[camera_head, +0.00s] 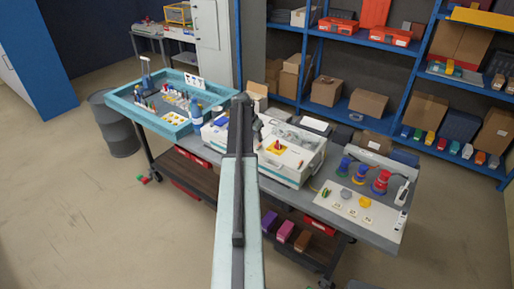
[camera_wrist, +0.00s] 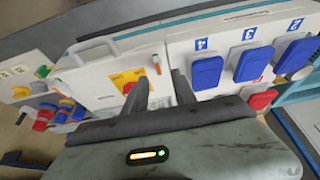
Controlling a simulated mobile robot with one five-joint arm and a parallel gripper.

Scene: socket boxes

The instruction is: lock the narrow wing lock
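A white socket box (camera_wrist: 104,88) is in front of my gripper (camera_wrist: 160,86) in the wrist view. It has a yellow plate with a red knob (camera_wrist: 128,87) and a small orange part (camera_wrist: 155,58) near its right upper edge. I cannot tell which part is the narrow wing lock. The gripper's two dark fingers stand apart, with only the white box showing between them, so it is open and empty. The left finger overlaps the yellow plate's right side. In the head view the white box (camera_head: 306,164) is right of my arm, which hides part of the bench.
A second white box with several blue socket covers (camera_wrist: 206,72) adjoins on the right in the wrist view. A turquoise tray (camera_head: 166,128) is at the left. Blue shelves (camera_head: 305,60) stand behind.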

